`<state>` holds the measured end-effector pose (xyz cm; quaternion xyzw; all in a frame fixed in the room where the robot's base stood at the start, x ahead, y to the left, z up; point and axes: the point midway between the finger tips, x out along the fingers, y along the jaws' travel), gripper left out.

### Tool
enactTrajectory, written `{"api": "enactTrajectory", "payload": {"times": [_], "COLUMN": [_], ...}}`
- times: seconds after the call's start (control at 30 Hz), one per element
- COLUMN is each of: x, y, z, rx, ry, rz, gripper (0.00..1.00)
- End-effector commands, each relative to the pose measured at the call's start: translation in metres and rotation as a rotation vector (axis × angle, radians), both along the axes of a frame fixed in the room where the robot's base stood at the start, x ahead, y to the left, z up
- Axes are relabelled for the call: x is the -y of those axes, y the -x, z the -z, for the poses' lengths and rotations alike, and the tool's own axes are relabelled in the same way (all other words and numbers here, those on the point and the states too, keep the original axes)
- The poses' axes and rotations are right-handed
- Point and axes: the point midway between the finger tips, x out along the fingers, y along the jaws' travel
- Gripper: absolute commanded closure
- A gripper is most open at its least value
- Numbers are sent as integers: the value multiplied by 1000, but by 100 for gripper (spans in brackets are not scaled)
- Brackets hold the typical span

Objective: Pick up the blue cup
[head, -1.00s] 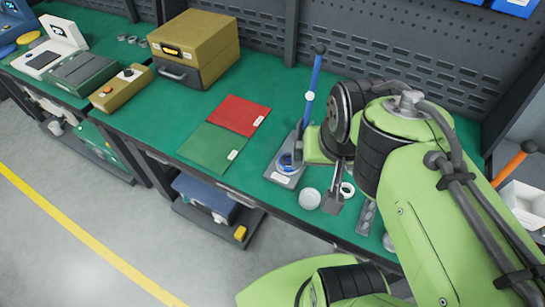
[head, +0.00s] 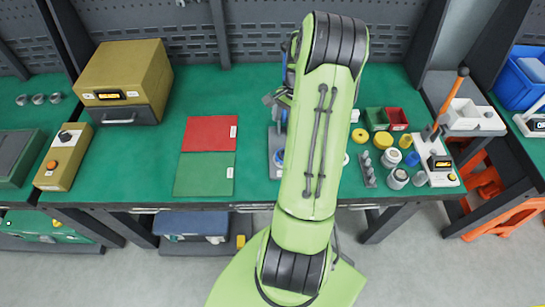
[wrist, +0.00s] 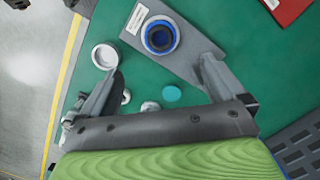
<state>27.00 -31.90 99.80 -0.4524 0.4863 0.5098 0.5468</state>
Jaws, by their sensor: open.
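A round blue cup-like piece (wrist: 160,37) with a dark inner ring sits on a grey plate (wrist: 193,62) in the wrist view, beyond my fingertips. It shows in the head view as a small blue patch (head: 279,157) on a grey base, beside my arm. Other small blue pieces (head: 411,158) stand among the parts on the right; I cannot tell for sure which is the task's cup. My gripper (wrist: 161,70) is open, with nothing between its fingers. In the head view my arm hides most of it.
A white round container (wrist: 104,56) is by the left finger. Red (head: 210,133) and green (head: 204,174) mats lie left of my arm. A yellow box (head: 125,65) stands farther left. Several jars and bins (head: 397,118) crowd the right.

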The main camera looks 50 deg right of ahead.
Motion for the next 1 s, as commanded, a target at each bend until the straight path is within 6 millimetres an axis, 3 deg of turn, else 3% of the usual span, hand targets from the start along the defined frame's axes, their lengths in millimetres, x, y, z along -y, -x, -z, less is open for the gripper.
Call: {"api": "enactTrajectory", "payload": {"times": [0.03, 0.23, 0.47, 0.63, 0.77, 0.97, 1.0], "x": [-3, -9, -12, -12, -13, -13, -13], "y": [1, 0, -1, -2, -1, -2, -2], "z": [16, 66, 97, 129, 143, 143, 143], "rx": [-3, -4, -1, -2, -1, 0, 0], "ry": [-5, -6, -2, -4, -1, 0, 0], "rz": [-1, -6, -5, -6, -6, -6, -6], "gripper": [3, 3, 3, 3, 3, 3, 9]}}
